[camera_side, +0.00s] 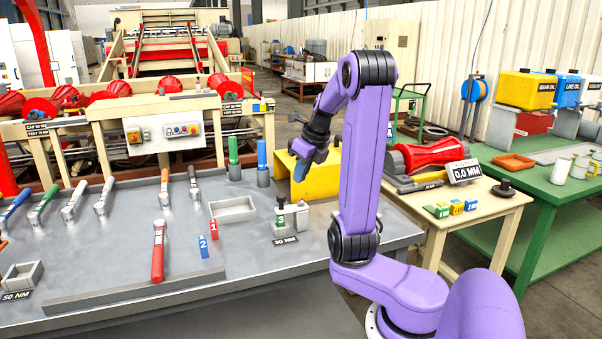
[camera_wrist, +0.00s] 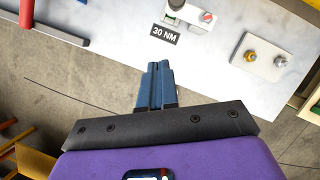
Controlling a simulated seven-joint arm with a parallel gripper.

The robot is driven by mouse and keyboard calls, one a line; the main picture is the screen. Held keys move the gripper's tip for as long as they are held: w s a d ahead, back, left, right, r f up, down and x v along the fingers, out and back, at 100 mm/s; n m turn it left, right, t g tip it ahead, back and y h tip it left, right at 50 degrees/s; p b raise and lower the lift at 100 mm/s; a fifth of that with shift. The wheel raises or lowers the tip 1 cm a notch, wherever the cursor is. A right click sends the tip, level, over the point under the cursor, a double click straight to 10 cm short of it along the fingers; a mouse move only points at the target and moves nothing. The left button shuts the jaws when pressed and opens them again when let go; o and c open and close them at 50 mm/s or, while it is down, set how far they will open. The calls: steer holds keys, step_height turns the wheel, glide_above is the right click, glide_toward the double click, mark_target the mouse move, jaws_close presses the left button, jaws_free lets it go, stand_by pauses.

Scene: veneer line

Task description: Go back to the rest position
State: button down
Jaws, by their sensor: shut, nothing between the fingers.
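My gripper (camera_side: 302,168) hangs above the right end of the grey bench (camera_side: 105,235) in the side view, its blue fingertips in front of a yellow block. In the wrist view my gripper (camera_wrist: 159,66) shows two blue fingers pressed together with nothing between them. It points toward the bench edge near the "30 NM" label (camera_wrist: 164,35). My purple arm stands upright and bends over toward the bench.
A red-handled wrench (camera_side: 158,252) and several other wrenches lie on the bench. A small grey tray (camera_side: 233,210) and a green marker numbered 3 (camera_side: 280,217) stand near its right end. A wooden table (camera_side: 420,210) with a red spool (camera_side: 433,155) is to the right.

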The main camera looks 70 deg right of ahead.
stand_by(0.3)
steer(key=w+a+f+n+g+y, duration=0.1)
steer(key=a+f+n, duration=0.1)
steer(key=a+n, duration=0.9)
steer(key=w+a+f+n+g+y, duration=0.1)
steer(key=a+n+y, duration=0.1)
steer(key=a+n, duration=0.9)
steer(key=s+a+f+n+g, duration=0.1)
steer(key=s+a+n, duration=0.3)
steer(key=s+n, duration=0.5)
steer(key=s+a+f+n+g+h, duration=0.1)
steer(key=s+n, duration=0.8)
steer(key=n, duration=1.1)
steer(key=a+f, duration=0.1)
steer(key=a, duration=0.1)
steer(key=shift+s+a+h, duration=0.3)
steer(key=shift+s+a, duration=0.05)
steer(key=shift+s, duration=0.05)
